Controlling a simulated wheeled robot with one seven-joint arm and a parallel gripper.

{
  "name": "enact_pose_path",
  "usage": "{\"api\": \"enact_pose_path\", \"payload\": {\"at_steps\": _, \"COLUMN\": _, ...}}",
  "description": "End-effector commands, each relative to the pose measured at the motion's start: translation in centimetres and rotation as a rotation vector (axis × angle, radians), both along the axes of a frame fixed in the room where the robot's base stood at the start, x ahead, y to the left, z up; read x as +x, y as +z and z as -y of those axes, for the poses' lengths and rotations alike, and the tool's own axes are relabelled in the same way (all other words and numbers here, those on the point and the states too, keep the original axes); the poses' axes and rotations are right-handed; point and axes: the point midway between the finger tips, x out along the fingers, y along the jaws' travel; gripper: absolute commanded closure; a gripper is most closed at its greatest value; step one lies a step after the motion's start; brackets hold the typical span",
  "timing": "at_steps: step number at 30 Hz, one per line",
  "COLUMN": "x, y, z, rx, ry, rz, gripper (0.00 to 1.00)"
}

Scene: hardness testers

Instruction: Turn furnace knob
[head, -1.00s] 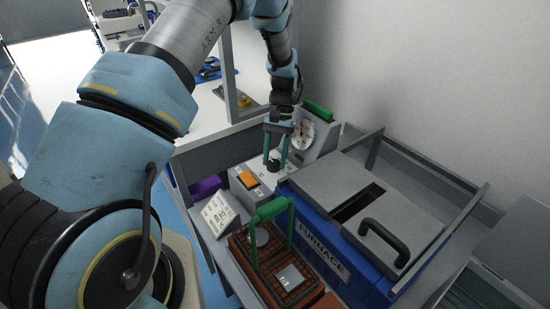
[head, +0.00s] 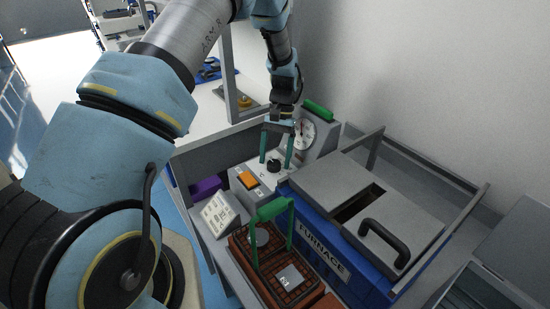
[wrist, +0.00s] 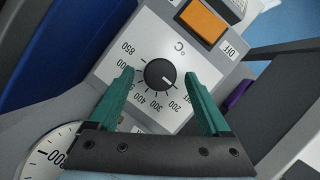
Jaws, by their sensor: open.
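The furnace knob (wrist: 160,73) is a round black dial on a grey control panel in the wrist view. Its white pointer mark faces lower right, toward the low end of the scale near 200 and a partly covered label. The temperature scale runs up to 850. My gripper (wrist: 159,76) is open, with one green finger on each side of the knob and visible gaps between. In the head view my gripper (head: 275,162) points down over the panel, with the knob (head: 273,165) between its fingers. I cannot tell how low the fingertips are.
An orange switch (wrist: 203,19) sits beside the dial, marked OFF. A round gauge (head: 303,133) stands behind the panel. The blue furnace (head: 318,248) with a grey lid is to the right. A brown tray (head: 262,285) with a green handle stands in front.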

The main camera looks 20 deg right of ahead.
Motion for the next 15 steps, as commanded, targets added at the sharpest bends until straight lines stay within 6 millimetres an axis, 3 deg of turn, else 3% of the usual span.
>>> {"api": "enact_pose_path", "payload": {"at_steps": 15, "x": 2.7, "y": 8.0, "z": 2.2, "rx": -0.003, "ry": 0.000, "rz": 0.004, "gripper": 0.19}}
